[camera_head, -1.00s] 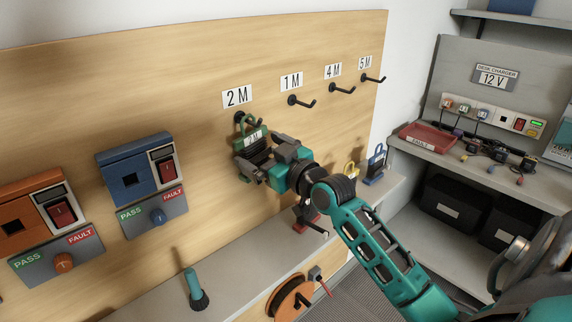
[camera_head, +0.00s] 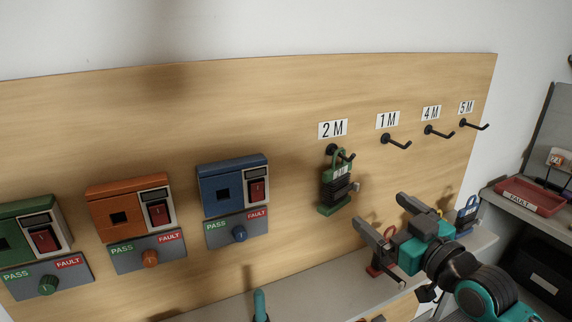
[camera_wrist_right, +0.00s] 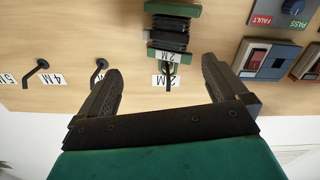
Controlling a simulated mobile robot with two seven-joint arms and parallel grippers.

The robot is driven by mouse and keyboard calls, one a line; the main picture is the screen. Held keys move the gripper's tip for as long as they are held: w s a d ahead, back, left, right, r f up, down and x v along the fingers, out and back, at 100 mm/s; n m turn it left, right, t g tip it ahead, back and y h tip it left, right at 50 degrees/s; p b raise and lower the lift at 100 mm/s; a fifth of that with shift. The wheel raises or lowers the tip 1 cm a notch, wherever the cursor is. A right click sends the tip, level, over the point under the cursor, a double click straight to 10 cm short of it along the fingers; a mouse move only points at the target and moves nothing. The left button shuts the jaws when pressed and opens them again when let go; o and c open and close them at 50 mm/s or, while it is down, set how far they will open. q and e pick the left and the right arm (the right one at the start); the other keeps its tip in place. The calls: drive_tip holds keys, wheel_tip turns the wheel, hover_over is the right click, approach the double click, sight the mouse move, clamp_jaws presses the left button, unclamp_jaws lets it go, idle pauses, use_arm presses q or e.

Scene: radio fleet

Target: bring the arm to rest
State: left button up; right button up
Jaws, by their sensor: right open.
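My right gripper (camera_head: 380,212) is open and empty in the head view. It is in front of the board, to the lower right of the green cord holder (camera_head: 336,185). That holder hangs by its loop on the hook under the 2 M label, with dark cord wound on it, and is apart from my fingers. In the right wrist view my two open fingers (camera_wrist_right: 160,66) have nothing between them that they touch; the green holder (camera_wrist_right: 170,35) shows upside down beyond them. My left gripper is not in view.
Empty hooks for 1 M (camera_head: 396,141), 4 M (camera_head: 438,132) and 5 M (camera_head: 473,124) stick out of the board (camera_head: 280,120). Green, orange and blue switch boxes (camera_head: 232,187) are at left. A red holder (camera_head: 374,268) and a blue holder (camera_head: 467,215) stand on the ledge below.

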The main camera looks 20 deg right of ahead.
drive_tip(key=s+a+f+g, duration=0.2)
drive_tip(key=s+a+f, duration=0.2)
drive_tip(key=f, duration=0.5)
drive_tip(key=s+a+f+g, duration=0.2)
drive_tip(key=s+a+f, duration=0.2)
drive_tip(key=a+f, duration=0.3)
drive_tip(key=s+a+f+g, duration=0.3)
drive_tip(key=a+f, duration=0.3)
drive_tip(key=f, duration=0.7)
drive_tip(key=shift+s+f+m, duration=0.15)
drive_tip(key=shift+s+m, duration=0.25)
drive_tip(key=shift+s, duration=0.25)
drive_tip(key=shift+d, duration=0.1)
drive_tip(key=shift+c, duration=0.2)
idle(2.6)
